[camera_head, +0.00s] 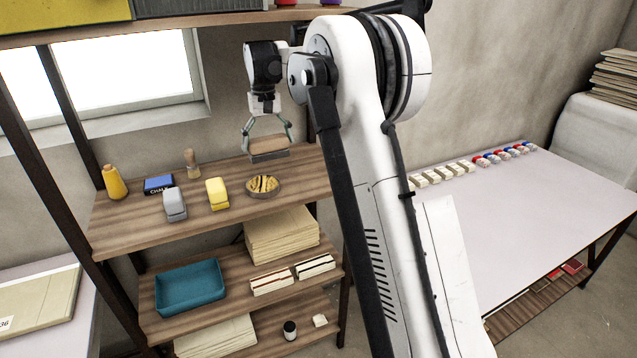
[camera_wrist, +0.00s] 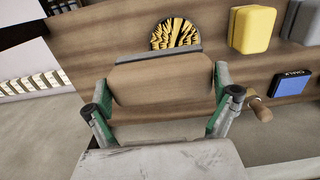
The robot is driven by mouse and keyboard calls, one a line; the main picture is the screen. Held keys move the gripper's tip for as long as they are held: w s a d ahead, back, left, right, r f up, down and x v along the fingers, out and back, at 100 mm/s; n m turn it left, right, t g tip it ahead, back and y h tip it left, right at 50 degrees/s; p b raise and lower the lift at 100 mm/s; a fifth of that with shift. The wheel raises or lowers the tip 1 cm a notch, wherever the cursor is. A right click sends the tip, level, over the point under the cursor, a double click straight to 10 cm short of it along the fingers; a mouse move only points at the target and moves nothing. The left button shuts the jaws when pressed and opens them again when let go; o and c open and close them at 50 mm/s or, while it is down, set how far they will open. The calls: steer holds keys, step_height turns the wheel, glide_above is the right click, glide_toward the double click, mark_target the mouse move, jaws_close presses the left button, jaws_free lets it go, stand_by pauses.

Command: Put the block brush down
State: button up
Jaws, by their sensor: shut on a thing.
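The block brush (camera_head: 268,150) has a wooden top and a dark grey lower part. In the wrist view the brush (camera_wrist: 163,82) spans the space between the green-sided fingers of my gripper (camera_wrist: 160,105). The brush is just above the shelf or resting on it; I cannot tell which.
A round dish with yellow and black contents (camera_head: 263,186) is close in front of the brush.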

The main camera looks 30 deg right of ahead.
steer(key=d+f, duration=0.2)
steer(key=d, duration=0.2)
steer(key=s+d+f+p, duration=0.1)
steer(key=d+f, duration=0.1)
steer(key=d, duration=0.2)
steer(key=d+f+p, duration=0.1)
steer(key=d+f, duration=0.1)
steer(key=d, duration=0.2)
steer(key=shift+s+d+f, duration=0.2)
steer(key=shift+s+f, duration=0.05)
steer(key=shift+s, duration=0.1)
steer(key=shift+f+p, duration=0.65)
steer(key=shift+f, duration=1.45)
steer(key=shift+f, duration=0.15)
steer(key=o, duration=1.1)
step_height(320, 180, up, 12)
steer(key=b, duration=0.1)
steer(key=shift+r+b, duration=0.2)
steer(key=shift+b, duration=0.1)
